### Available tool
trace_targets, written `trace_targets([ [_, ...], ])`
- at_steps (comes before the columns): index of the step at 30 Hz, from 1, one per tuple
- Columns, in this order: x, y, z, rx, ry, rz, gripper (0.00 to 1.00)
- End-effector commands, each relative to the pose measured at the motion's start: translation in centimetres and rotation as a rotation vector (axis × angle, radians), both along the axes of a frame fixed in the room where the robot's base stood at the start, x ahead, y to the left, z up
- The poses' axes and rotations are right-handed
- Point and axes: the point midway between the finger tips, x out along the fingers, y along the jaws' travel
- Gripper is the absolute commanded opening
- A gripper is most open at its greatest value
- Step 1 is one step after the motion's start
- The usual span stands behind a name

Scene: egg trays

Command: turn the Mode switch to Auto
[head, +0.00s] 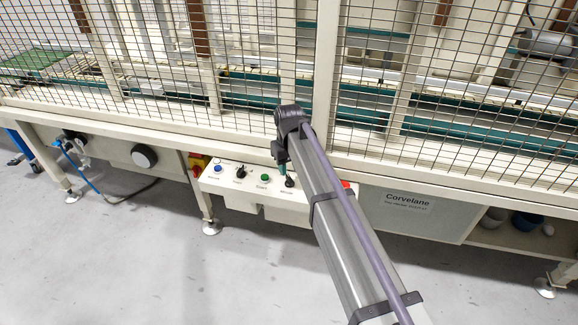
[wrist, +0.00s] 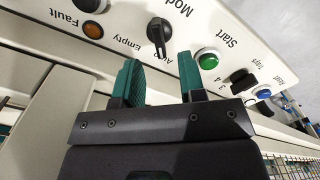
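The Mode switch (wrist: 160,32) is a black rotary knob on the cream control panel (wrist: 232,48). In the wrist view its narrow grip runs roughly up and down the picture, close to the Auto and Empty lettering; I cannot tell which label it points to. In the head view the knob (head: 289,183) shows just below my gripper. My gripper (wrist: 160,66) is open, with two green-padded fingers apart and nothing between them. The knob lies just beyond the fingertips, roughly in line with the gap. The head view shows the gripper (head: 283,168) partly hidden by my arm.
A green Start button (wrist: 207,59), a black Trays knob (wrist: 243,79) and a blue Reset button (wrist: 262,93) sit along the panel. An orange Fault lamp (wrist: 93,30) is on the other side. A wire mesh guard (head: 235,70) stands behind the panel.

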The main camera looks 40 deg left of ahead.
Motion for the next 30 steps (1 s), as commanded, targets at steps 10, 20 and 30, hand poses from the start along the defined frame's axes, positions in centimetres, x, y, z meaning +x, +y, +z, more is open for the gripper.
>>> trace_targets([
  [10,0.0,0.0,7.0,0.0,0.0,0.0,0.37],
  [20,0.0,0.0,6.6,0.0,0.0,0.0,0.37],
  [30,-2.1,-14.1,8.4,-0.001,0.0,-0.231,0.37],
])
